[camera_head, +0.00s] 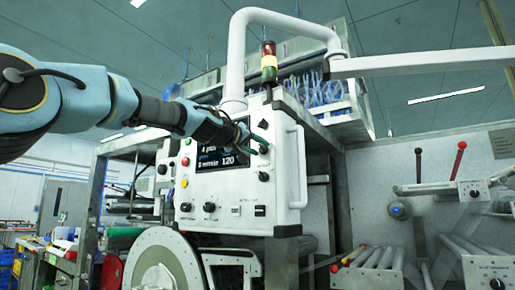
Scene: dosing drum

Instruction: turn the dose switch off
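A white control box (225,190) hangs from a thick white pipe. Its front has a dark screen (212,160) reading "120", coloured buttons on the left, and black knobs on the right and below. I cannot read which control is the dose switch. A right-hand knob (263,176) shows clear below my gripper, and another knob (264,124) shows above it. My gripper (257,142) reaches in from the left, in front of the panel's upper right part and the screen's edge. Its fingertips are close to the right-hand knobs; contact and finger gap are unclear.
A stack light (268,62) stands on top of the box. A white pipe arm (420,63) runs off to the right. A large round reel (160,262) sits below. Levers with black and red knobs (460,145) and rollers (375,258) are at the right.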

